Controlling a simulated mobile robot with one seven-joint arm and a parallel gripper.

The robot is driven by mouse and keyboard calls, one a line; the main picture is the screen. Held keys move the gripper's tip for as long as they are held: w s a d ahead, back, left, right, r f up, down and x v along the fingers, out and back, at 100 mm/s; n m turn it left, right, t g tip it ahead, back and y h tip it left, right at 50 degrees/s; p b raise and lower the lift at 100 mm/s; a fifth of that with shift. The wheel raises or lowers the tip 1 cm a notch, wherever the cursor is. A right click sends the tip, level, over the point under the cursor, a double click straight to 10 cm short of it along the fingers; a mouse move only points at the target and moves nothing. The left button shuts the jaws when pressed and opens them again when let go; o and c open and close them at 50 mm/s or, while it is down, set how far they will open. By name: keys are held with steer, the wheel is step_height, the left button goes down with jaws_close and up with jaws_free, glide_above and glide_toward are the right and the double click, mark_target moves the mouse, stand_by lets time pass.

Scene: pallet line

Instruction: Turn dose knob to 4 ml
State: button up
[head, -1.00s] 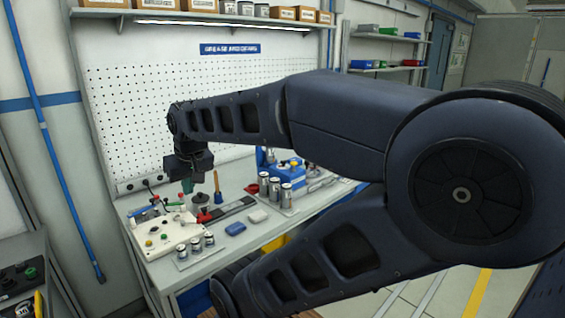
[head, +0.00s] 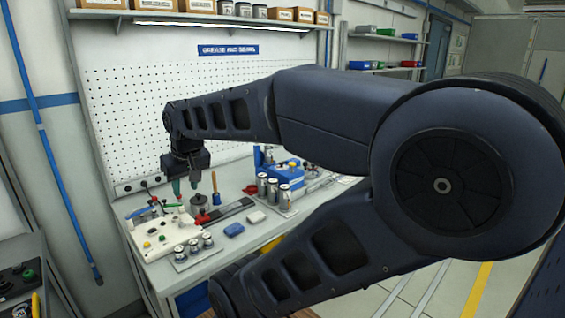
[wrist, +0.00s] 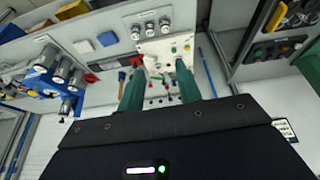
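A white control box (head: 165,236) with small coloured buttons and levers lies on the left part of the bench. It also shows in the wrist view (wrist: 168,47), between and beyond my fingertips. I cannot make out which part is the dose knob, nor read any scale or setting.
Metal cans on a small tray (head: 194,254) stand in front of the box. A blue block (head: 234,229) and a white block (head: 257,217) lie to its right. A blue machine (head: 283,174) and taller cans (head: 273,190) stand farther right. A pegboard (head: 125,120) rises behind.

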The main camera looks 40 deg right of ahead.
steer(key=shift+o, duration=1.1)
steer(key=w+d+r+n+g+h, duration=0.1)
steer(key=w+d+r, duration=0.1)
steer(key=w, duration=0.5)
steer(key=shift+w+d+r, duration=0.35)
steer(key=w+d+n+g, duration=0.3)
steer(key=w+d+n, duration=0.1)
steer(key=w+d, duration=1.05)
steer(key=n+t+y, duration=0.3)
steer(key=n+y, duration=0.1)
glide_above(282, 162)
steer(key=s+d, duration=0.3)
steer(key=d, duration=0.1)
step_height(282, 162, down, 12)
steer(key=x, duration=1)
steer(key=shift+s+a, duration=0.1)
steer(key=shift+a, duration=0.2)
